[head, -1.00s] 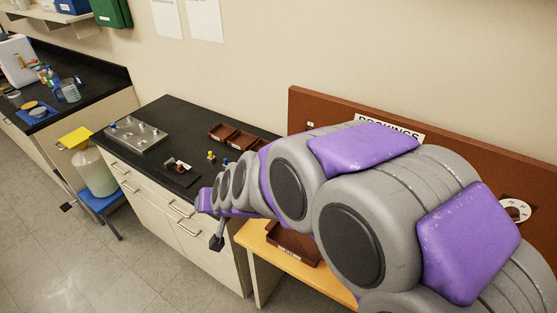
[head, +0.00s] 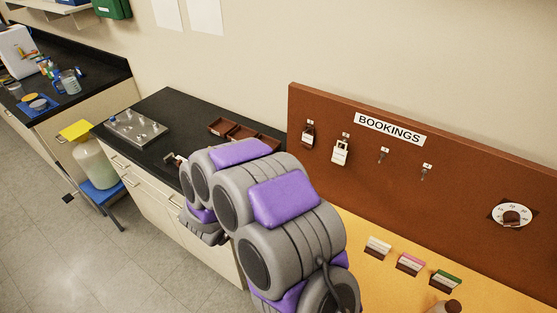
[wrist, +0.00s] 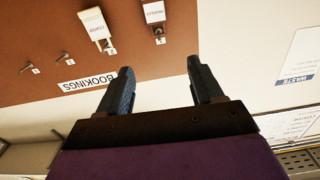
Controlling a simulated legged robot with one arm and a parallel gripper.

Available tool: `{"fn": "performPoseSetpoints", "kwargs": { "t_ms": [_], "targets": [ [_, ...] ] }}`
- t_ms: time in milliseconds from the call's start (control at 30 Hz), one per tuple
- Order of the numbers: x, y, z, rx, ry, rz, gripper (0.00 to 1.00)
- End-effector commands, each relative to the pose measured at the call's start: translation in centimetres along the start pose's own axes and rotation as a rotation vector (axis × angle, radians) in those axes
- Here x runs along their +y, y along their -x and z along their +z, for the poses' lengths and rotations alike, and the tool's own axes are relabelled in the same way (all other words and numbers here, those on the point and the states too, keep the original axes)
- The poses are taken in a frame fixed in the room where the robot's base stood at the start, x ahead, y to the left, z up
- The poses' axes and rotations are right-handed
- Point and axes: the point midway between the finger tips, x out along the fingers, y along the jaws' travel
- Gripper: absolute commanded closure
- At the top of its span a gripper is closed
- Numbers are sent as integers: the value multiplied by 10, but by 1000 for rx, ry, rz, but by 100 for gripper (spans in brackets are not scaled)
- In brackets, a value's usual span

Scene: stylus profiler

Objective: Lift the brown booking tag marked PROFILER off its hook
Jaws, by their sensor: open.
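The brown booking tag (head: 308,135) hangs on the leftmost hook of the brown BOOKINGS board (head: 455,180) in the head view. In the wrist view the brown tag (wrist: 154,12) shows at the top edge, partly cut off, with a pale label whose print is too small to read surely. A cream tag (head: 340,152) hangs on the hook to its right; it also shows in the wrist view (wrist: 95,26). My gripper (wrist: 160,66) is open and empty, its two dark fingers pointing toward the board, apart from both tags. My arm hides the gripper in the head view.
Two bare hooks (head: 384,153) are right of the tags. A round dial (head: 511,216) sits at the board's right. A black bench (head: 165,105) with brown trays (head: 222,127) is left.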

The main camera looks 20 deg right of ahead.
Motion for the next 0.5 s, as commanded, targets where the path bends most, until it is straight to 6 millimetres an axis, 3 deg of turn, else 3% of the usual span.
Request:
{"fn": "performPoseSetpoints", "kwargs": {
  "t_ms": [233, 500],
  "targets": [
    [4, -18, 0, 12, 7, 13, 34],
    [5, -64, 0, 10, 8, 12, 34]
  ]
}}
